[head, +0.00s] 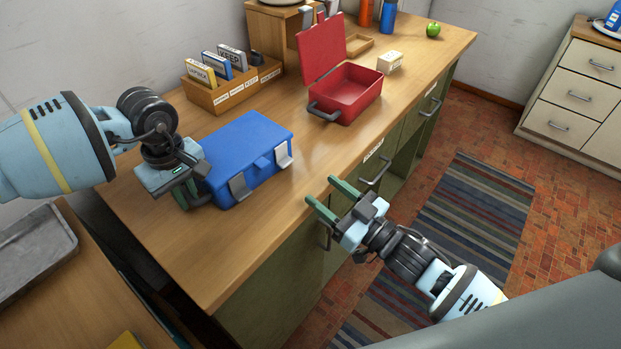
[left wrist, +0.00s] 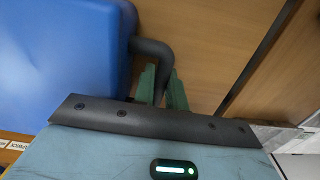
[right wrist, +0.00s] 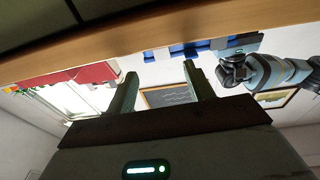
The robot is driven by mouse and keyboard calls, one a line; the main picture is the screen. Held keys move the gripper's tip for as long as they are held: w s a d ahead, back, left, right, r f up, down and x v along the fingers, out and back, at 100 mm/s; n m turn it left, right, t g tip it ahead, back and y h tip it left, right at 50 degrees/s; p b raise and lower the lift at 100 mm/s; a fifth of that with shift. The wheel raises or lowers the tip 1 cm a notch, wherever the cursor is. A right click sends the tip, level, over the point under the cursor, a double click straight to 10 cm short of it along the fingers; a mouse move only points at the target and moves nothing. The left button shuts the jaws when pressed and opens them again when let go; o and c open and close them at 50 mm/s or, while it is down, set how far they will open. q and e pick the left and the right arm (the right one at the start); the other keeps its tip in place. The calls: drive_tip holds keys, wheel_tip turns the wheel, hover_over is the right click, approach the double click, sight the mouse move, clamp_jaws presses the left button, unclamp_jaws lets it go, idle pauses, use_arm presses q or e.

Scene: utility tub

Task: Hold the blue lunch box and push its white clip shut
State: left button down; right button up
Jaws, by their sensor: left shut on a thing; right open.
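The blue lunch box (head: 243,145) lies closed on the wooden counter. The right wrist view shows a blue strip of the box (right wrist: 185,49) beyond the counter edge.
An open red lunch box (head: 352,92) stands behind to the right. A wooden card holder (head: 232,88) is behind the blue box. A small cream block (head: 390,61), bottles and a green apple (head: 433,30) are farther back. The counter in front of the red box is clear.

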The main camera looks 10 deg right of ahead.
drive_tip(key=shift+v, duration=1.35)
use_arm(q)
drive_tip(key=c, duration=1.4)
unclamp_jaws()
drive_tip(key=shift+o, duration=0.2)
wheel_tip(320, 180, up, 12)
drive_tip(key=shift+s, duration=0.1)
use_arm(e)
drive_tip(key=shift+d, duration=0.1)
